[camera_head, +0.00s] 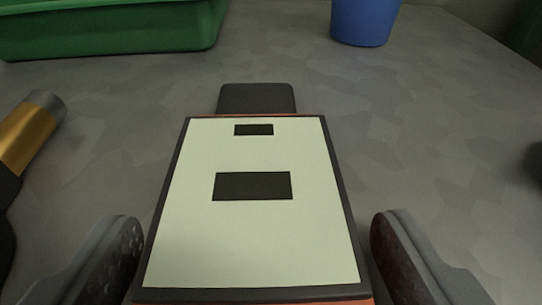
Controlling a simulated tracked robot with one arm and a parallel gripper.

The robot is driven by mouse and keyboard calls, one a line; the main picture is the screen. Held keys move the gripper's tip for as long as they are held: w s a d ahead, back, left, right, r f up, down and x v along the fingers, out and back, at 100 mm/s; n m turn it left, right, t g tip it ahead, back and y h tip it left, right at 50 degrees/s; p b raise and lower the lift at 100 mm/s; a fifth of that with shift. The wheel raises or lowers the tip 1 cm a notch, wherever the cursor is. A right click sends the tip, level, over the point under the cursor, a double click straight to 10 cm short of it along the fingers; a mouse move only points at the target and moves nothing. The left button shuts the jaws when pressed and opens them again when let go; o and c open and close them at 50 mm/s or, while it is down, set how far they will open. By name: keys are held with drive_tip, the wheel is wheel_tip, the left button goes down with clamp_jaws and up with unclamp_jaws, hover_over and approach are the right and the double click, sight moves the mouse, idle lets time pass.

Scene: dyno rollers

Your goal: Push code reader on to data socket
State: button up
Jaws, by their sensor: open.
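The code reader (255,240) lies in the middle of the view. It has a pale face with two dark rectangles, a dark frame and orange edges. A dark block (257,98) sticks out from its far end; I cannot tell whether it is a plug on the reader. My gripper (250,250) is open, with one grey finger on each side of the reader's near end. A narrow gap shows at the right finger; contact at the left is unclear. I cannot make out a data socket in this view.
A green tray (110,35) stands at the back left and a blue container (364,20) at the back right. A gold and grey cylinder (33,130) lies at the left edge. A dark object (536,165) shows at the right edge. The grey surface beyond the reader is mostly clear.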

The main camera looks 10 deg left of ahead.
drive_tip(key=c, duration=0.9)
drive_tip(key=shift+c, duration=0.2)
drive_tip(key=shift+r, duration=0.2)
drive_tip(key=shift+r+p, duration=1.95)
drive_tip(key=shift+r, duration=0.9)
